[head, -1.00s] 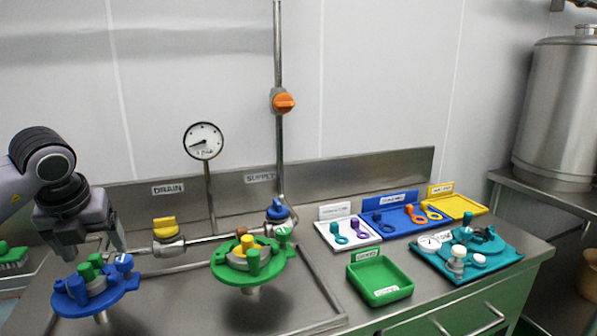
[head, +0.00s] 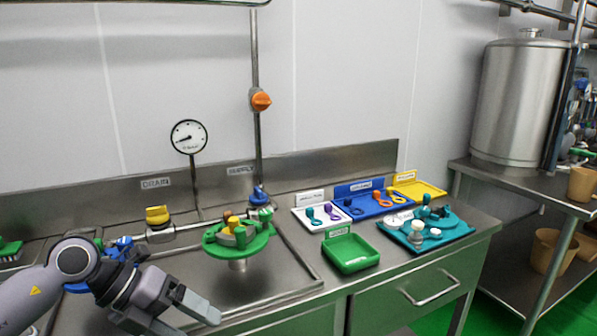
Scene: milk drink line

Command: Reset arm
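My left arm comes in at the lower left, and its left gripper (head: 196,312) hangs low over the front of the sink counter, pointing right and down. I see no object in it, but its fingers are seen edge-on, so I cannot tell how far apart they are. The arm partly hides the blue round fixture (head: 76,287) behind it. The green round fixture (head: 262,243) stands to the right, behind and apart from the gripper. My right gripper is not in view.
A green tray (head: 350,268), a teal tray (head: 462,231) with parts, and white, blue (head: 383,210) and yellow (head: 434,191) trays stand on the counter to the right. A yellow valve (head: 157,215) and a pressure gauge (head: 188,136) are behind. A steel tank (head: 518,105) stands far right.

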